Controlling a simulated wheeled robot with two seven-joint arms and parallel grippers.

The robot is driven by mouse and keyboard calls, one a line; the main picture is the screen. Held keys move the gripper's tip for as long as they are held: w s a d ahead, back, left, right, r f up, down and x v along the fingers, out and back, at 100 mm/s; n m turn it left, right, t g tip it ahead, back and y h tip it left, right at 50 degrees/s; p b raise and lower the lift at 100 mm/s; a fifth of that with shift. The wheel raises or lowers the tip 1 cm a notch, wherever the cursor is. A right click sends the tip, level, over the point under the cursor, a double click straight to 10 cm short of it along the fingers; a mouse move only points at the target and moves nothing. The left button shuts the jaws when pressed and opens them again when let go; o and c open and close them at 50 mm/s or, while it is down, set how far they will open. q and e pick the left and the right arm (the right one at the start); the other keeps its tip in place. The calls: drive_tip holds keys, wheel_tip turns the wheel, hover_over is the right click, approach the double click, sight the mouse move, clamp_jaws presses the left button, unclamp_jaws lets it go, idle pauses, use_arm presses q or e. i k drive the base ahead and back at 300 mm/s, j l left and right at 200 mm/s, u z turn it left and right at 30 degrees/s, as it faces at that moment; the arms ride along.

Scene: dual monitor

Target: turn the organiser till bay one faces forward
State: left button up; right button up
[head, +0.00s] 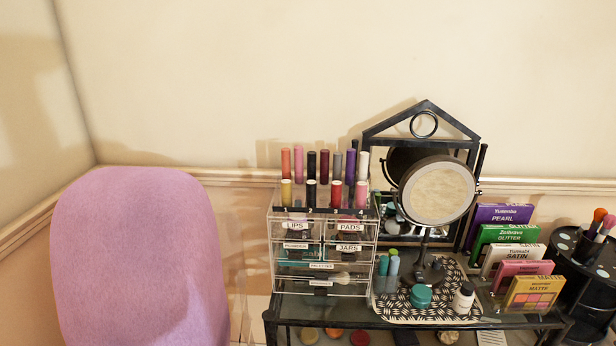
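A round black organiser (597,272) stands at the right edge, cut off by the frame. Light round spots show on its top, and brushes (603,224) with orange and dark heads stand in it. I cannot make out any bay number on it. A clear acrylic drawer unit (322,250) stands on the left of the dark glass-topped table (400,325). Its drawers carry labels such as LIPS, PADS and JARS, and several lipsticks stand in its top. Neither of my grippers is in view.
A round mirror (436,192) on a stand rises from a patterned tray (393,304) with small bottles and a teal jar (421,296). Upright palettes (517,259) stand between tray and black organiser. A purple chair back (142,255) is at left.

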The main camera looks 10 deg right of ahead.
sight(588, 295)
drive_tip(key=k+l, duration=0.1)
drive_tip(key=l, duration=0.95)
drive_tip(key=l+u, duration=0.1)
drive_tip(key=l, duration=0.35)
drive_tip(key=k+l, duration=0.15)
drive_tip(key=l, duration=0.25)
drive_tip(key=l+u, duration=0.15)
drive_tip(key=l, duration=0.3)
drive_tip(key=k+l, duration=0.15)
drive_tip(key=l, duration=0.3)
drive_tip(key=k+l+u, duration=0.15)
drive_tip(key=l, duration=0.65)
drive_tip(key=k+l+u, duration=0.15)
drive_tip(key=l, duration=0.3)
drive_tip(key=k+l, duration=0.15)
drive_tip(key=l, duration=0.25)
drive_tip(key=l+u, duration=0.1)
drive_tip(key=l, duration=0.4)
drive_tip(key=k+l, duration=0.1)
drive_tip(key=l, duration=0.4)
drive_tip(key=l+u, duration=0.15)
drive_tip(key=l, duration=0.4)
drive_tip(key=k+l+u, duration=0.1)
drive_tip(key=l, duration=0.35)
drive_tip(key=k+l+u, duration=0.1)
drive_tip(key=l, duration=0.4)
drive_tip(key=k+l, duration=0.1)
drive_tip(key=l, duration=0.4)
drive_tip(key=u, duration=0.05)
